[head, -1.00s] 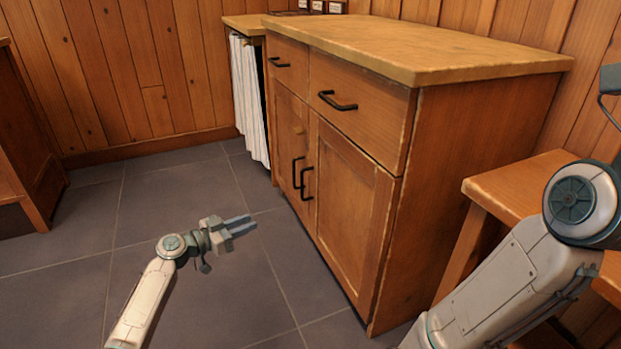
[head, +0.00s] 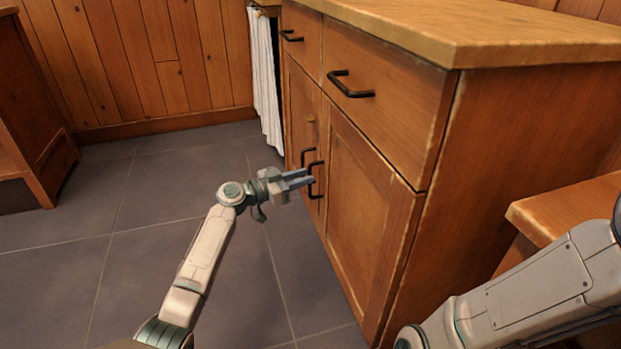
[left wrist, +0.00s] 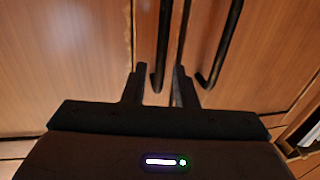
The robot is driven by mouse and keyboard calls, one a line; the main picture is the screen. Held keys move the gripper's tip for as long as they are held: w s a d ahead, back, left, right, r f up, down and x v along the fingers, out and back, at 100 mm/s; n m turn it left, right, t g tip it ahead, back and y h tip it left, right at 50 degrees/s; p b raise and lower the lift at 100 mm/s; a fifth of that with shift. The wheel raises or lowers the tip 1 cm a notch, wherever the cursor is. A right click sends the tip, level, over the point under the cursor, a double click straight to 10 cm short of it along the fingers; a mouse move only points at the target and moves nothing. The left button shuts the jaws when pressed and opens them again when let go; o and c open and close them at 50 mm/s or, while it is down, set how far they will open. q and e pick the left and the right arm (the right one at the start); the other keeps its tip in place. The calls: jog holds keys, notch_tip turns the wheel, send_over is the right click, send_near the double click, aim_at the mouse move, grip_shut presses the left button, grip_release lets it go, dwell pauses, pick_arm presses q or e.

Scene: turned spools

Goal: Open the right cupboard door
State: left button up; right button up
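The right cupboard door (head: 362,195) is a wooden panel and looks shut, with a black bar handle (head: 316,180) at its left edge. The left door (head: 301,110) has a similar handle (head: 306,157). My left gripper (head: 308,179) is open at the right door's handle. In the left wrist view, that handle (left wrist: 162,45) appears between the two fingers (left wrist: 160,85), and the other handle (left wrist: 225,45) is to the right. I cannot tell if the fingers touch the handle. My right gripper is out of view.
Drawers (head: 385,95) with black handles sit above the doors under a wooden worktop (head: 480,30). A wooden stool or bench (head: 570,215) stands at the right, near my right arm. Grey floor tiles (head: 100,270) are clear at the left. A striped curtain (head: 264,75) hangs behind.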

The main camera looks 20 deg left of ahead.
aim_at(310, 194)
pick_arm(q)
jog(key=shift+b+x, duration=0.3)
jog(key=shift+x, duration=1.2)
jog(key=shift+c, duration=0.5)
grip_shut()
